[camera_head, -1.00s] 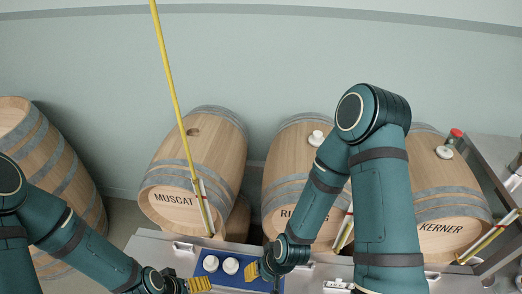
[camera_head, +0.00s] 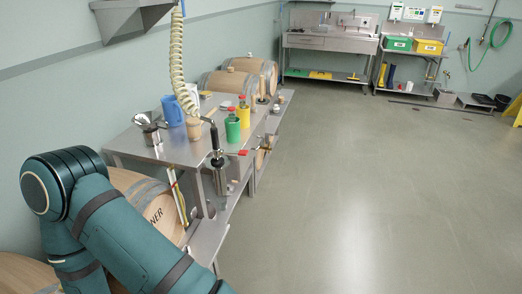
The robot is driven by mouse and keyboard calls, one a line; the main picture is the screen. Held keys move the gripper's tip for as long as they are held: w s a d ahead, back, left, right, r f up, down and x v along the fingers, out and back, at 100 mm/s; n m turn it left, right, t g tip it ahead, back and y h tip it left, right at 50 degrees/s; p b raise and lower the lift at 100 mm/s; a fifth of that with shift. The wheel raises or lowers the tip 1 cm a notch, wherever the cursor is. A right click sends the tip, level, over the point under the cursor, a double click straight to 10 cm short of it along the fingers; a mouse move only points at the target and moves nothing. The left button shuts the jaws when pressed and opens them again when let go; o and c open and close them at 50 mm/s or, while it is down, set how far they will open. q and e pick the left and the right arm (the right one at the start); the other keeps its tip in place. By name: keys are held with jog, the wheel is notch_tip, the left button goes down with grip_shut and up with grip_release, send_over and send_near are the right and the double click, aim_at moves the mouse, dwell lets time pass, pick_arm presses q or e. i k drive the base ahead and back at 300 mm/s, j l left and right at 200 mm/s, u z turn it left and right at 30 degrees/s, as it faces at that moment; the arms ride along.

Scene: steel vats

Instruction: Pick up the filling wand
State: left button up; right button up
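A cream coiled hose (camera_head: 182,75) hangs at the left of centre. A dark-handled tool with a metal lower part (camera_head: 217,162) is near its lower end, by the front edge of a steel table; it looks like the filling wand, but I cannot tell for sure. An arm of mine fills the lower left. Neither of my grippers is in view.
The steel table (camera_head: 172,150) carries a blue jug (camera_head: 172,110), a green bottle (camera_head: 232,128) and a yellow bottle (camera_head: 243,112). Barrels (camera_head: 228,82) lie behind. A steel sink (camera_head: 325,42) stands at the back wall. The grey floor (camera_head: 370,190) on the right is clear.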

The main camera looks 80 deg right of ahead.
aim_at(218, 160)
jog(key=z, duration=2.3)
